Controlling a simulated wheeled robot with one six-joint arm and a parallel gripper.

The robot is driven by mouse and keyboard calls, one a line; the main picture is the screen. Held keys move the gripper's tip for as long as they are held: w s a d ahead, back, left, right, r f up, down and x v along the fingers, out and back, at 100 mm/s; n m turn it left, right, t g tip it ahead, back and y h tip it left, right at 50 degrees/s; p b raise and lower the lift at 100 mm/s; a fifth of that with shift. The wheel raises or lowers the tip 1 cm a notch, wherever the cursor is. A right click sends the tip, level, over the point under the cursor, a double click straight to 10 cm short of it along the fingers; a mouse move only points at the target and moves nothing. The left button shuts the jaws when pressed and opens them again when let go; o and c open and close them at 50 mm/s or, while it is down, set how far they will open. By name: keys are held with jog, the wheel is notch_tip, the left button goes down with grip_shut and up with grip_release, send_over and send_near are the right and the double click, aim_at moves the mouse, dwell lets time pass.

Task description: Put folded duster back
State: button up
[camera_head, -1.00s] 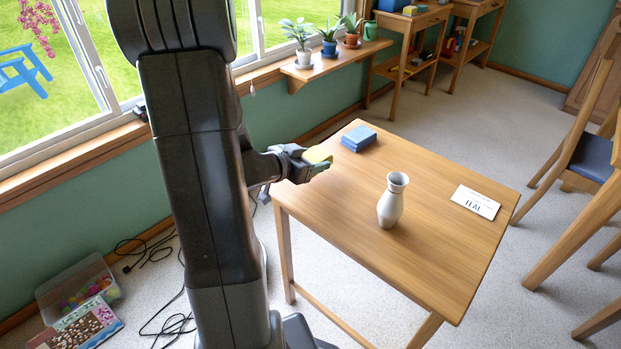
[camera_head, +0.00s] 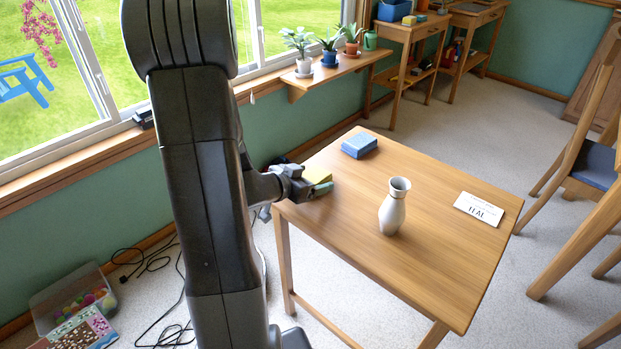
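My gripper (camera_head: 303,184) is at the left edge of the wooden table (camera_head: 420,262), low over or at its top. I cannot tell whether the duster touches the table. A blue folded-looking block (camera_head: 359,145) lies flat near the table's far left corner, apart from my gripper.
A white vase (camera_head: 394,206) stands upright mid-table. A white lettered card (camera_head: 479,209) lies to the right. A plant shelf (camera_head: 338,76) is under the window, and side tables (camera_head: 408,27) stand behind. A clear bin (camera_head: 73,297) and cables (camera_head: 150,254) are on the floor.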

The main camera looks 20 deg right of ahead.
jog(key=shift+r, duration=0.2)
jog(key=p+v, duration=0.3)
jog(key=v, duration=0.9)
jog(key=shift+p, duration=0.35)
